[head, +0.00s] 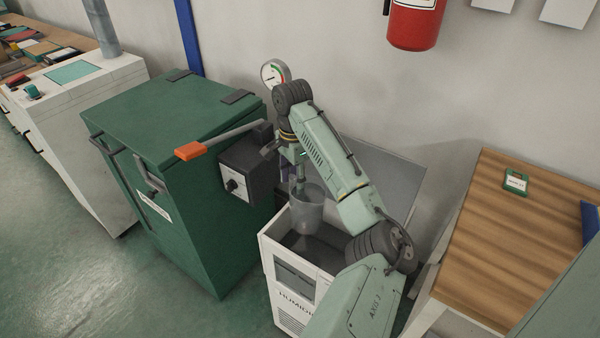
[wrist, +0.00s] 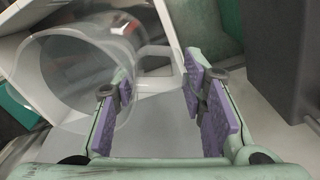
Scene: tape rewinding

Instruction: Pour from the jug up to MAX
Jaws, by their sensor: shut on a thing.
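A clear jug (head: 307,212) is over the open top of a white humidifier (head: 268,256), labelled "HUMIDI...". Its lid (head: 385,178) stands raised behind. My gripper (head: 297,180) is at the jug's upper left in the head view. In the wrist view my gripper (wrist: 157,88) has its purple-padded fingers on either side of the jug's handle (wrist: 153,52), and the jug body (wrist: 85,72) fills the upper left. I cannot tell the water level in the jug or the tank. No MAX mark can be read.
A green cabinet (head: 165,130) stands left of the humidifier. A dark control box (head: 242,172) and an orange-ended lever (head: 190,150) stick out at its right side, near my gripper. A wooden table (head: 500,240) with a small green device (head: 515,182) is at right.

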